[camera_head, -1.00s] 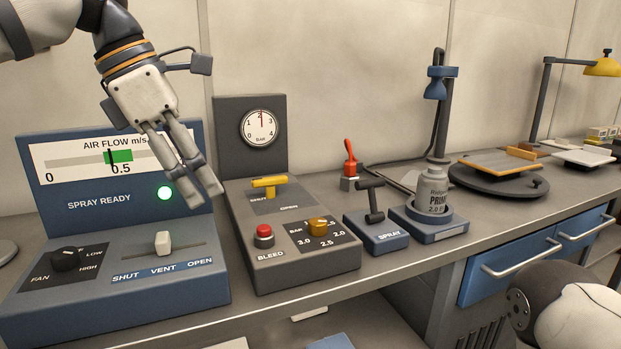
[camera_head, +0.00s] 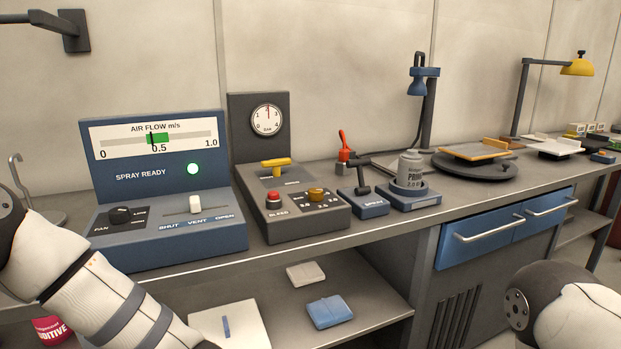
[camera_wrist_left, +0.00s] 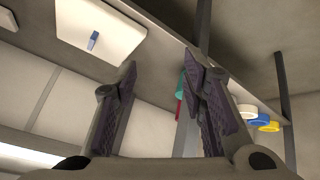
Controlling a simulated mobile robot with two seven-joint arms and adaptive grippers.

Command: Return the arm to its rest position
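My left arm comes in at the lower left of the head view, folded low in front of the bench. Its gripper is outside that view. In the left wrist view my left gripper (camera_wrist_left: 163,62) shows two dark fingers apart, with nothing between them. My right arm shows only as a rounded link at the lower right of the head view. My right gripper is not seen. The blue air flow panel (camera_head: 212,240) has a lit green lamp (camera_head: 193,169) and reads SPRAY READY.
The grey regulator box (camera_head: 300,228) has a yellow lever (camera_head: 275,163) and gauge (camera_head: 267,120). A primer can (camera_head: 410,168) stands in a blue holder right of the spray switch (camera_head: 366,203). Below, a shelf (camera_head: 378,300) holds a blue box (camera_head: 329,312) and a white sheet (camera_head: 245,322).

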